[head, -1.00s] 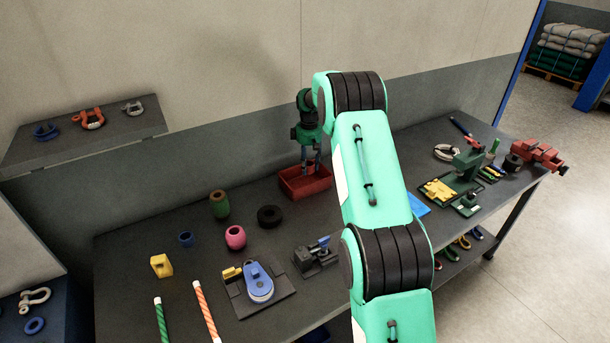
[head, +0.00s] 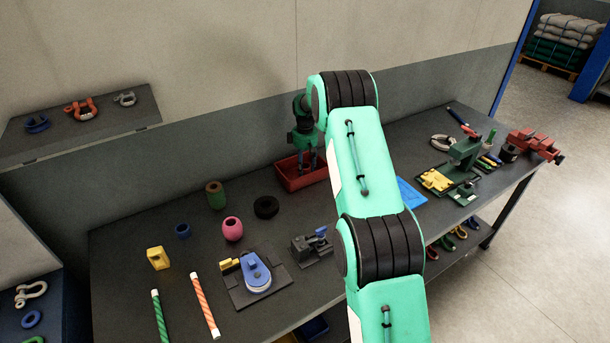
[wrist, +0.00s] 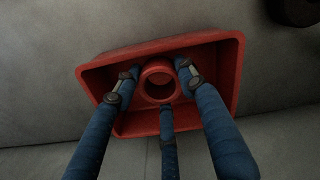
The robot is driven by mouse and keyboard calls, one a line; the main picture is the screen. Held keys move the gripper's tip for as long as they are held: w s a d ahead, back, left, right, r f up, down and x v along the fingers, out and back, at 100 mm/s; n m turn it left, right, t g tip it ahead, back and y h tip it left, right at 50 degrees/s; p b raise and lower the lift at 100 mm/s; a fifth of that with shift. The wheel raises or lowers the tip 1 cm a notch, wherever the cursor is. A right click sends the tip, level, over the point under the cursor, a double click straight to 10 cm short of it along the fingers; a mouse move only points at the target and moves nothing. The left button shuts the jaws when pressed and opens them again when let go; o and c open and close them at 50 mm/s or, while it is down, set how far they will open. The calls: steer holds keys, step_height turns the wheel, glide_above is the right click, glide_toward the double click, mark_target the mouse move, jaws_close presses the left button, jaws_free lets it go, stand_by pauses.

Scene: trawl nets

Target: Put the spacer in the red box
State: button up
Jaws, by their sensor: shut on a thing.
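The red box (head: 292,182) stands on the bench against the back wall in the head view. It fills the middle of the wrist view (wrist: 108,58). My gripper (head: 308,163) points down with its fingers reaching into the box. In the wrist view my gripper's three blue fingers (wrist: 157,88) close around a red ring, the spacer (wrist: 158,67), within the box's walls. I cannot tell whether the spacer touches the box floor. My arm hides part of the box in the head view.
A black ring (head: 266,206), a green cylinder (head: 216,194) and a pink rounded piece (head: 232,229) lie left of the box. A dark clamp-like tool (head: 312,248) stands in front. A blue tray (head: 411,192) and a green press (head: 466,152) are to the right.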

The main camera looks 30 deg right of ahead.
mark_target(305, 173)
steer(key=shift+f, duration=1.85)
steer(key=shift+f+b, duration=0.1)
steer(key=shift+b, duration=0.2)
steer(key=o, duration=1.1)
steer(key=shift+o, duration=0.2)
step_height(305, 173, up, 12)
steer(key=p, duration=0.1)
steer(key=shift+p, duration=0.4)
